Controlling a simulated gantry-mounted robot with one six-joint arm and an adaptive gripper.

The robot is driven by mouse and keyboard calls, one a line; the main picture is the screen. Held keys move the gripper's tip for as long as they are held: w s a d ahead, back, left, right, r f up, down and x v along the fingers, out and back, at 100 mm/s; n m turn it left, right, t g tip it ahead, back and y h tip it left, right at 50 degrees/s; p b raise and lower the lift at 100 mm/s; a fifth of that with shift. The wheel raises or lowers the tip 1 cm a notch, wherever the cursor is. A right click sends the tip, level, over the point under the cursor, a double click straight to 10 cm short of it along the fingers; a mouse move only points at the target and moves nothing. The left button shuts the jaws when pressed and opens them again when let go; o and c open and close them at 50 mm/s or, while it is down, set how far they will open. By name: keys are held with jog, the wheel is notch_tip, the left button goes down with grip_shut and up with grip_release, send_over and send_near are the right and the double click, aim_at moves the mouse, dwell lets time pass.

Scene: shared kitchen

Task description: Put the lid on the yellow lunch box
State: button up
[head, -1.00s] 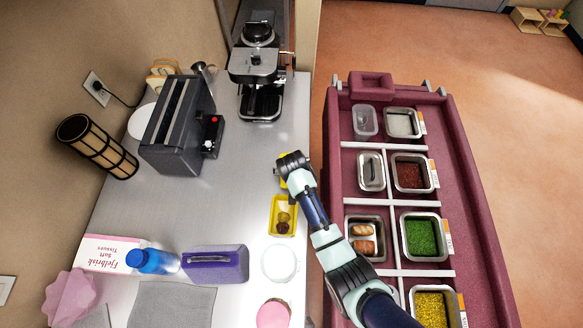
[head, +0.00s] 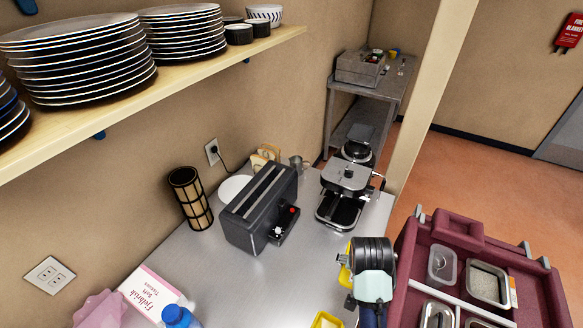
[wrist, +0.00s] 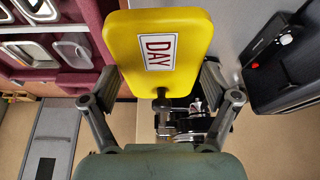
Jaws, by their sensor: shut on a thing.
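My gripper (head: 352,268) is shut on the yellow lid (head: 343,275), above the counter's right edge. In the wrist view the lid (wrist: 180,25) is a rounded yellow plate with a white label reading DAY in red. It is beyond my gripper (wrist: 160,100), between its fingers; the exact contact is hard to see. The yellow lunch box (head: 326,320) shows only as a rim at the bottom edge of the head view, nearer the camera than the lid. The lid is apart from it. The rest of the box is cut off.
A black toaster (head: 260,208) and a coffee machine (head: 343,195) stand on the counter beyond the lid. A maroon food cart (head: 415,235) with metal pans is to the right. A tissue box (head: 150,295) and blue bottle (head: 180,316) are at lower left. A plate shelf (head: 200,75) hangs above.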

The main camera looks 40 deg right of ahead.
jog(key=w+a+r+n+t+y+p, duration=0.1)
jog(key=w+a+r+n+p, duration=0.25)
jog(key=w+a, duration=0.45)
jog(key=w+a+r+n+t+y+p, duration=0.15)
jog(key=w+a+n+p, duration=0.25)
jog(key=a, duration=0.8)
jog(key=a+r+n+y+p, duration=0.1)
jog(key=a+r+n+p, duration=0.1)
jog(key=a, duration=0.7)
jog(key=w+a+r+n+p, duration=0.1)
jog(key=a+n, duration=0.2)
jog(key=a, duration=0.7)
jog(key=shift+w+r+n+y+p, duration=0.2)
jog(key=shift+r+n+y+p, duration=0.15)
jog(key=shift+r+p, duration=0.05)
